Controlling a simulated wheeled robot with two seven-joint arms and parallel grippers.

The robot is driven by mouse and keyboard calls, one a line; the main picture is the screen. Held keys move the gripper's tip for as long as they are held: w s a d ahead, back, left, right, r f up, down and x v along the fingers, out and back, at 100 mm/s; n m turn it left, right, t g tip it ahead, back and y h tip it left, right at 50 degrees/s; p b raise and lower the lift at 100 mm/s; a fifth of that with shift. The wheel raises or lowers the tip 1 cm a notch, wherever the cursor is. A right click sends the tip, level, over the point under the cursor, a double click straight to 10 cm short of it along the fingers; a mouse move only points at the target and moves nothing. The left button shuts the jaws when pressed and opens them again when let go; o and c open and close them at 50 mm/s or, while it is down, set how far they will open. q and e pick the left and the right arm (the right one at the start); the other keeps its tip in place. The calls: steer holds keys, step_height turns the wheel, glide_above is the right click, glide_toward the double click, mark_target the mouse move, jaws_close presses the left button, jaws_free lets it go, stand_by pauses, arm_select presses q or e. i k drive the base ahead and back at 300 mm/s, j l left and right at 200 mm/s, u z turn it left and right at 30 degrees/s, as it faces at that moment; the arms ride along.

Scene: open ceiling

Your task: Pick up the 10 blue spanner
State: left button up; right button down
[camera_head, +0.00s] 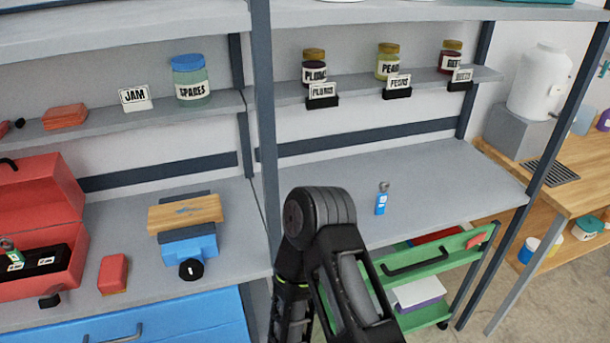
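A small blue tool with a grey top end (381,203) lies on the grey shelf right of the middle post. It has a pale label that is too small to read; it looks like the blue spanner. One of my black arms rises from the bottom middle and bends in front of the shelf, left of this blue tool and apart from it. I cannot tell which arm it is. No gripper fingertips show.
A red toolbox (50,205) stands open at the left, with labelled tools in it. A red block (113,274) lies beside it. Labelled jars stand on the upper shelf. A green cart (440,262) stands below the right shelf. The shelf around the blue tool is clear.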

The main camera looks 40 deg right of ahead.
mark_target(383, 196)
steer(key=z, duration=1.75)
steer(key=i+l+z, duration=0.4)
steer(key=i, duration=0.15)
